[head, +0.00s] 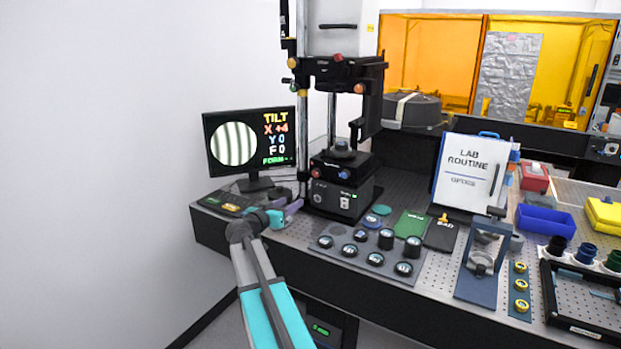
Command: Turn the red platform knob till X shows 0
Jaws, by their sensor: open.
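The interferometer (343,195) stands on the bench as a dark column with a platform at its foot. A small red knob (316,173) is on the platform's front left, with a blue knob (345,174) to its right. The monitor (250,145) to the left shows striped fringes and the readout TILT, X +4, Y 0, F 0, with a focus line below. My gripper (294,207) is open, in front of and left of the interferometer base, lower than the red knob and apart from it. Its jaws are small in view, and nothing shows between them.
More coloured knobs (338,57) sit on the upper head. A control panel (228,203) lies under the monitor. A white wall bounds the left.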

